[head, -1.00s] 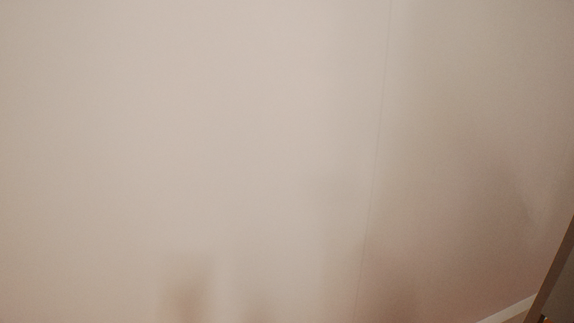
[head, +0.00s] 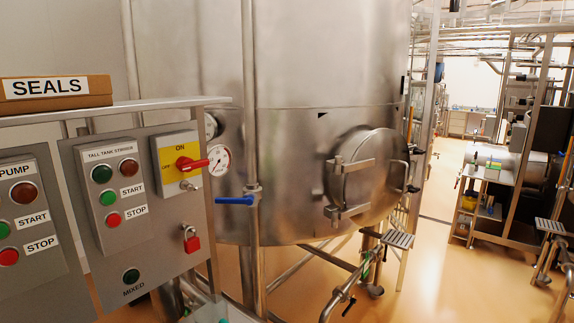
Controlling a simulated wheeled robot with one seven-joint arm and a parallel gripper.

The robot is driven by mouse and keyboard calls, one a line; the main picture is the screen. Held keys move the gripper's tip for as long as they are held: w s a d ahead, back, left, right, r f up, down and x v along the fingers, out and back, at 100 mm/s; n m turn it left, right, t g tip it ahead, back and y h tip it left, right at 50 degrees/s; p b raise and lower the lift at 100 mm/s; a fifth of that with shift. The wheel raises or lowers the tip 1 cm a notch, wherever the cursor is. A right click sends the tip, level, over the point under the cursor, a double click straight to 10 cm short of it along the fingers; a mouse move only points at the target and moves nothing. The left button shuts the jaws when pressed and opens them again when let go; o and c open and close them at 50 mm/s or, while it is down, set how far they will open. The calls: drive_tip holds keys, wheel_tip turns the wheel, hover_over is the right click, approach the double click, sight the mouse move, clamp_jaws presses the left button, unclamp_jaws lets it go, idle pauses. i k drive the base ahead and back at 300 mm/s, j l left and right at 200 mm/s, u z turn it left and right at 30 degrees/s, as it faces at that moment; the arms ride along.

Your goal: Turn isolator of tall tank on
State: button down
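The tall tank (head: 290,80) is a large steel vessel with a round hatch (head: 370,175), in the middle of the head view. In front of it on the left stands a grey panel labelled TALL TANK STIRRER (head: 109,151). The isolator (head: 177,163) is a yellow plate with a red handle (head: 193,164), on the panel's upper right. The handle points roughly sideways to the right. ON is printed at the plate's top, and smaller lettering at its left looks like OFF. My gripper is not in view.
A red padlock (head: 191,240) hangs on the panel below the isolator. A blue-handled valve (head: 235,200) and pipe stand to its right. A SEALS box (head: 54,94) sits on the upper rail. A PUMP panel (head: 28,210) adjoins left. Orange floor (head: 430,280) is open at right.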

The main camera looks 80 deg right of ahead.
sight(185, 164)
drive_tip(key=k+z, duration=0.1)
drive_tip(key=z, duration=1.9)
drive_tip(key=i+l+u, duration=0.1)
drive_tip(key=u, duration=0.3)
drive_tip(key=l+u, duration=0.2)
drive_tip(key=u, duration=0.2)
drive_tip(key=l+u, duration=0.2)
drive_tip(key=u, duration=0.15)
drive_tip(key=i+l+u, duration=0.1)
drive_tip(key=u, duration=0.3)
drive_tip(key=l, duration=0.1)
